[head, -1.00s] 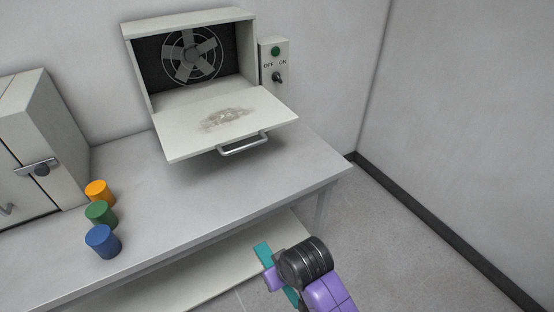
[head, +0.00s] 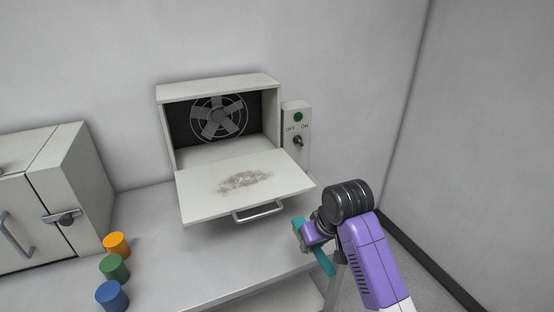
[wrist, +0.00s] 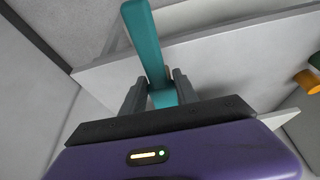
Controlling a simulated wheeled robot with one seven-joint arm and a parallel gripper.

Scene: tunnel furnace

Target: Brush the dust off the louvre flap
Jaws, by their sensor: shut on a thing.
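The louvre flap (head: 215,201) hangs open and about level at the front of a box with a fan, with a metal handle (head: 258,211) on its front edge. A grey-brown dust patch (head: 245,180) lies on the middle of its top face. My gripper (head: 304,238) is to the right of and in front of the flap, apart from it. It is shut on a teal tool (head: 323,258), which also shows between the fingers in the wrist view (wrist: 146,45). I cannot see any bristles on the tool.
The fan (head: 219,117) sits in the box behind the flap. A switch panel (head: 297,125) with a green light and a knob toward ON is at its right. Orange (head: 116,243), green (head: 113,267) and blue (head: 112,295) cylinders stand at left by a cabinet (head: 75,180).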

